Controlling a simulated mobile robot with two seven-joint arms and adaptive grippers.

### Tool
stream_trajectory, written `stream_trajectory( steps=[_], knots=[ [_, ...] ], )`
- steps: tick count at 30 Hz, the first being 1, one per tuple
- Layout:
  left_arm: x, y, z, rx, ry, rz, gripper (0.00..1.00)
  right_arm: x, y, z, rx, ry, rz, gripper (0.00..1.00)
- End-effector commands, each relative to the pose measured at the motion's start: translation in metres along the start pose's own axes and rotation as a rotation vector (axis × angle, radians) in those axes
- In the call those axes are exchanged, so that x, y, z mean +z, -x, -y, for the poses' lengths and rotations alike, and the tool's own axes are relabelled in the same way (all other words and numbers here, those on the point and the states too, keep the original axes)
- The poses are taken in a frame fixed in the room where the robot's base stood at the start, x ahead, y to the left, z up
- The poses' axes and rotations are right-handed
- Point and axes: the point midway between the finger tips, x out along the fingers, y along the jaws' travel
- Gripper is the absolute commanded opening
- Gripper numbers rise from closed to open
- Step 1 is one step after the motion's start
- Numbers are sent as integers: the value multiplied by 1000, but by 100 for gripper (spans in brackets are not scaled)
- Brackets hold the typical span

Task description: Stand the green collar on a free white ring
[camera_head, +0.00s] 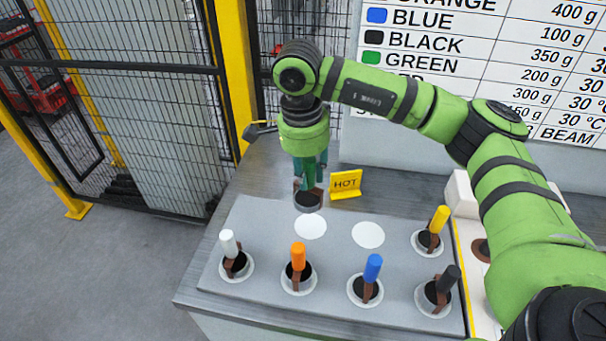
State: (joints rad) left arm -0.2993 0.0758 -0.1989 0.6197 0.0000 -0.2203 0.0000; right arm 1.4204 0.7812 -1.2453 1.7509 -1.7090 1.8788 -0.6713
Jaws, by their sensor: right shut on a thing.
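My right gripper (310,182) points down over the back of the grey board and is shut on the green collar (308,201). The collar's dark round base shows below the fingers; its green upper part is mostly hidden by the gripper. The base appears just behind a free white ring (311,226), and its height above the board is hard to tell. A second free white ring (368,235) lies to the right. My left gripper is not in view.
White (229,243), orange (299,257), blue (373,268), yellow (439,220) and black (449,279) collars stand on rings on the grey board (268,225). A yellow HOT sign (346,184) stands close to the right of the held collar.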

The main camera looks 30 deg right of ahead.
Motion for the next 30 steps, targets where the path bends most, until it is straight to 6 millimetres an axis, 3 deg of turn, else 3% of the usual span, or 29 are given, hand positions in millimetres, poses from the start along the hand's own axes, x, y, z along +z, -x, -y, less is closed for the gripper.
stream_trajectory(
  steps=[3, 10, 23, 30],
  knots=[
    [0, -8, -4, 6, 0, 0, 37, -5, -24, 8, 24, -205, -8, 0],
    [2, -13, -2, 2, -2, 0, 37, -12, -49, 15, 45, -439, -22, 0],
    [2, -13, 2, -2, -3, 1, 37, -12, -53, 16, 47, -475, -25, 0],
    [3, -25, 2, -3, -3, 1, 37, -12, -62, 16, 41, -469, -23, 0]
  ],
)
